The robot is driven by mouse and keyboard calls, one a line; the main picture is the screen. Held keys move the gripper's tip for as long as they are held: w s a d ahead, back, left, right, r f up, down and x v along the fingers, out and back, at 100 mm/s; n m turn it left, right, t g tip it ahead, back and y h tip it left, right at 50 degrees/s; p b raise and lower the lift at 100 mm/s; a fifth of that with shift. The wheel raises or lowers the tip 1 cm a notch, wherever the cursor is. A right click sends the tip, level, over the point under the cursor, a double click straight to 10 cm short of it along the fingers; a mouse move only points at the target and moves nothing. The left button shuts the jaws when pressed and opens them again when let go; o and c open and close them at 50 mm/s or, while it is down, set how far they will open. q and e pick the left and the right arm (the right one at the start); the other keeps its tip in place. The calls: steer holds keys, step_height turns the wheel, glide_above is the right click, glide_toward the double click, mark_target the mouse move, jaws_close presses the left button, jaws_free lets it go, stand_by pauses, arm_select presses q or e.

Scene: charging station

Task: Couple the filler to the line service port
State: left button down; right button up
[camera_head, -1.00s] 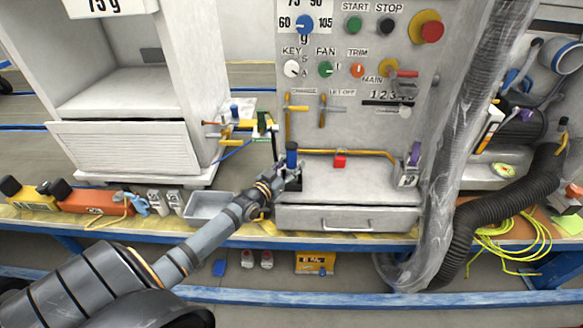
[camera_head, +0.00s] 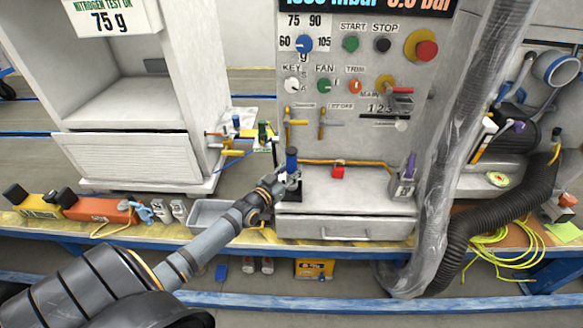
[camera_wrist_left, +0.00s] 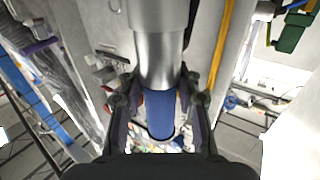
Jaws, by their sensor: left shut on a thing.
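My left gripper (camera_head: 288,182) is shut on the filler (camera_head: 291,160), which shows as a dark blue upright cylinder at the left front of the grey console. In the left wrist view the filler (camera_wrist_left: 160,115) sits between both fingers, with a blue sleeve and a shiny metal body running to the top edge. A cluster of line fittings (camera_head: 262,133) with blue, green and yellow parts is left of the console, up and left of the gripper. I cannot tell which fitting is the service port. The filler appears apart from them. My right gripper is not in view.
The console drawer (camera_head: 345,224) is below the filler. A grey tray (camera_head: 208,213) is left of the gripper. A plastic-wrapped duct (camera_head: 455,150) stands at the right.

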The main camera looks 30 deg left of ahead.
arm_select(q)
steer(key=s+d+r+p, duration=0.8)
steer(key=s+r+p, duration=0.1)
steer(key=p, duration=0.1)
steer(key=shift+s+d+p, duration=0.3)
steer(key=shift+s+d, duration=0.1)
